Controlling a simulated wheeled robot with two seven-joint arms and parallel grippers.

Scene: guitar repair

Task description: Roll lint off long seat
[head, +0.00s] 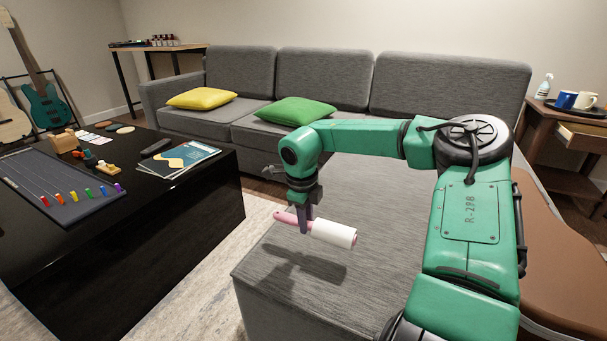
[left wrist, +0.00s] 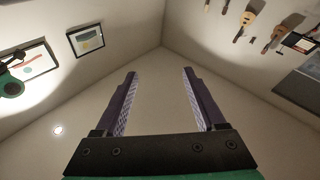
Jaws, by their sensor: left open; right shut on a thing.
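The lint roller (head: 332,233) has a white cylinder and a pink handle. My right gripper (head: 304,222) is shut on the pink handle and holds the roller above the long seat (head: 340,185) of the grey sofa. The roller's shadow lies on the seat to its lower left, so it seems to be apart from the fabric. I cannot make out any lint on the seat. My left gripper shows in the left wrist view (left wrist: 158,85), open and empty, pointing at bare wall and ceiling. It is not in the head view.
A black table (head: 190,205) stands at the left with a string board, magazines (head: 182,158) and small parts. Yellow (head: 202,98) and green (head: 298,110) cushions lie on the sofa's other seats. A brown guitar case (head: 560,255) is at the right. A side table (head: 570,125) holds mugs.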

